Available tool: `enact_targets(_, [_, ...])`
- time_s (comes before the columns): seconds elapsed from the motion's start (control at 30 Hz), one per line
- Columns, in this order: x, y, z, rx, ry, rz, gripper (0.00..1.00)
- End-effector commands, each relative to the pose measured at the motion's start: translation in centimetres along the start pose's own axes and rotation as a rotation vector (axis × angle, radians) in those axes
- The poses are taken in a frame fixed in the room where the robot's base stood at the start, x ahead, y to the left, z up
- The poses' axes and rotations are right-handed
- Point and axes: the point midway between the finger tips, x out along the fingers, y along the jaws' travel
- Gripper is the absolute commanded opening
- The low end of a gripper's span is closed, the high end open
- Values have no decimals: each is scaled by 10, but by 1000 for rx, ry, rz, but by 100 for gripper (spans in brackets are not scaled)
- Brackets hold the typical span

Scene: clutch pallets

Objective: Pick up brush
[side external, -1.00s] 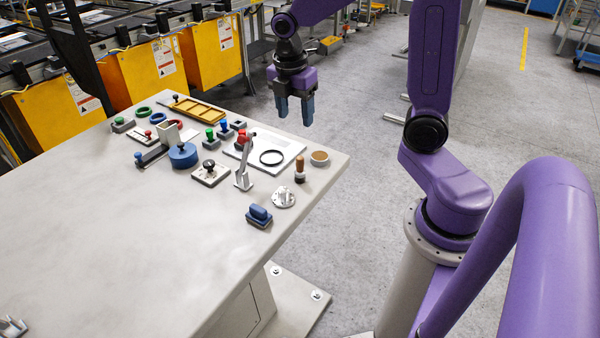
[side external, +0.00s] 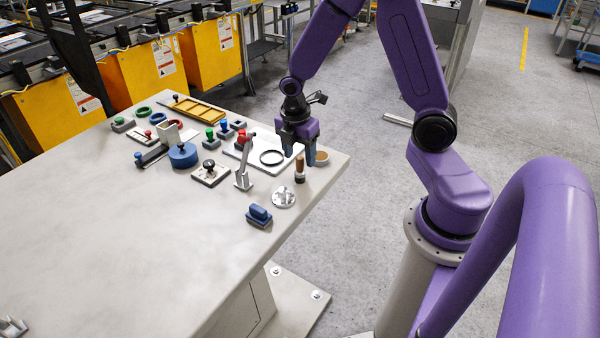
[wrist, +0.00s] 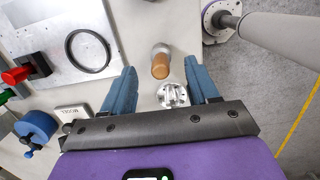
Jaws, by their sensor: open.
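The brush (side external: 300,172) stands upright near the right edge of the table, with a brown wooden handle on top and a dark and pale lower part. In the wrist view the brush (wrist: 160,66) shows from above, between the two blue fingers and apart from both. My gripper (side external: 299,155) is open and points down. In the side view it is just behind and above the brush, and its fingertips are close to the handle's height; the exact gap is unclear.
A silver flanged part (side external: 284,197) and a blue block (side external: 259,216) stand in front of the brush. A white plate with a black ring (side external: 271,157) and a grey lever (side external: 243,172) lie left.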

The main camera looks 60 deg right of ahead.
Motion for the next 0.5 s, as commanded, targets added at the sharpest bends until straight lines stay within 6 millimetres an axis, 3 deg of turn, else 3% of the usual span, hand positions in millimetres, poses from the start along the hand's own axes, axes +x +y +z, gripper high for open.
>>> enact_targets(0.3, [37,-1,0,-2,-1,-2,59])
enact_targets(0.5, [46,0,-1,-1,1,1,59])
